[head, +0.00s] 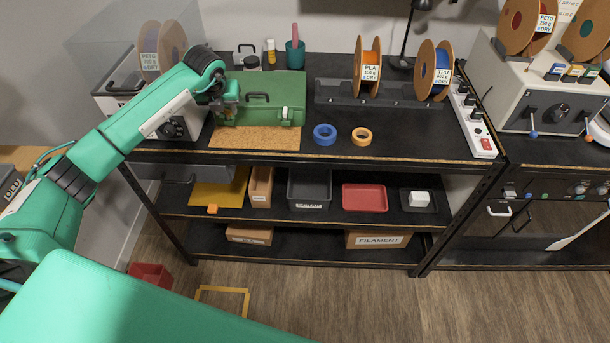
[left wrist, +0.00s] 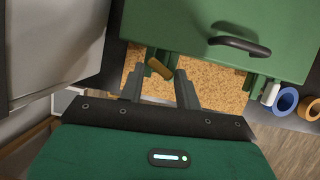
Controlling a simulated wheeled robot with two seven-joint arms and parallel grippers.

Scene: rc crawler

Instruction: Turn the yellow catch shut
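The green case (head: 270,88), lid down, stands on the cork mat (head: 255,138) on the bench; the case also shows in the left wrist view (left wrist: 200,22). The yellow catch (left wrist: 160,68) is on its front, slanting, between two green lugs. My left gripper (head: 224,112) is at the left of the case front. In the left wrist view its two fingers (left wrist: 160,84) are apart, with the catch between their tips; whether they touch it I cannot tell. A white catch (head: 285,113) is at the right of the front. My right gripper is out of view.
A blue tape roll (head: 325,134) and an orange one (head: 361,136) lie right of the mat. A grey-white device (head: 177,125) stands close on the left. Spools (head: 368,67) stand at the back. The bench's front right is clear.

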